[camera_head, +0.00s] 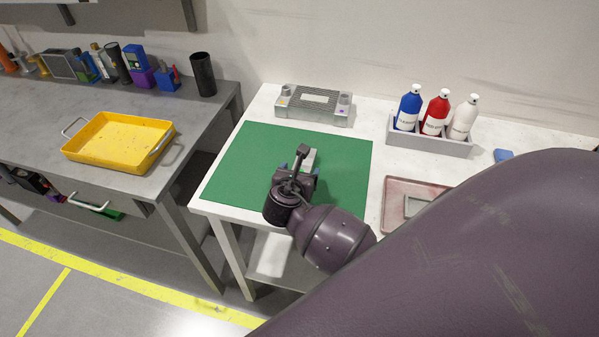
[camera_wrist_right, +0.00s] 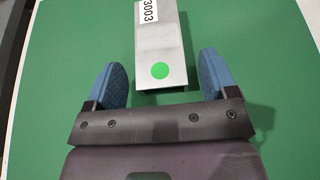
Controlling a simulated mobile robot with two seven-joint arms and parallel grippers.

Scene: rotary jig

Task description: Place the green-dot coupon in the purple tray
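The coupon is a pale metal bar (camera_wrist_right: 158,40) with a green dot and a "3003" label, lying on the green mat. In the head view its far part (camera_head: 310,158) shows beyond my right gripper (camera_head: 293,172), which hides the rest. In the right wrist view my right gripper (camera_wrist_right: 165,80) is open, its blue fingertips on either side of the coupon's dotted end with gaps on both sides. I see no clearly purple tray. A dull pinkish tray (camera_head: 394,217) stands right of the mat with a grey piece in it, partly hidden by my arm. My left gripper is out of view.
The green mat (camera_head: 240,165) is otherwise clear. A metal fixture (camera_head: 313,118) stands behind it. A grey holder (camera_head: 455,148) with blue, red and white bottles is at the back right. A yellow tray (camera_head: 115,158) sits on the left bench, with tools behind.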

